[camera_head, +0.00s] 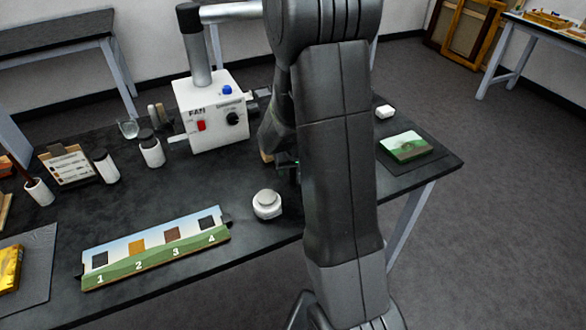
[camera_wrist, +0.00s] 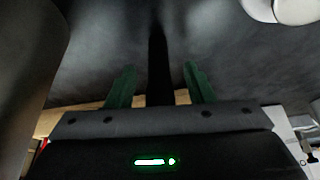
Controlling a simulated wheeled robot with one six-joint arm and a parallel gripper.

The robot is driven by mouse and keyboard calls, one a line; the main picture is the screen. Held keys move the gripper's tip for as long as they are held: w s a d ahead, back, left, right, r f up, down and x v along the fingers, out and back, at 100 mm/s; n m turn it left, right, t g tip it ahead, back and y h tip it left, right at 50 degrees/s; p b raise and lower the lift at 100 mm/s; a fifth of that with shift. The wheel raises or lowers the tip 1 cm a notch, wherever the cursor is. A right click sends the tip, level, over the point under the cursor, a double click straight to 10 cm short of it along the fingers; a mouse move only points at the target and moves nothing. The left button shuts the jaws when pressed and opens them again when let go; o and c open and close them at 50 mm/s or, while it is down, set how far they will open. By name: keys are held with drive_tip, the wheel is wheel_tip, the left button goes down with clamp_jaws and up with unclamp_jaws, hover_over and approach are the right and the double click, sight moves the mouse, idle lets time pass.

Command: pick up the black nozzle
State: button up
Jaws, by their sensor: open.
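My gripper (camera_wrist: 160,68) is open, its two green fingers apart in the wrist view. A dark upright strip (camera_wrist: 158,80) shows between the fingers; it may be the black nozzle or a shadow, and I cannot tell which. Its upper end fades into the dark surface, and no contact with the fingers is visible. In the head view my arm hides most of the gripper, which is low over the table right of the fan box. I cannot clearly make out the nozzle in the head view.
The white fan box (camera_head: 212,112) with its upright pipe stands behind. A white round jar (camera_head: 267,204) stands near the front edge, right of the numbered swatch board (camera_head: 157,248). White-bodied jars (camera_head: 151,150) stand left. A small landscape painting (camera_head: 405,147) lies at right.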

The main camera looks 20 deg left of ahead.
clamp_jaws()
drive_tip(key=shift+r, duration=0.1)
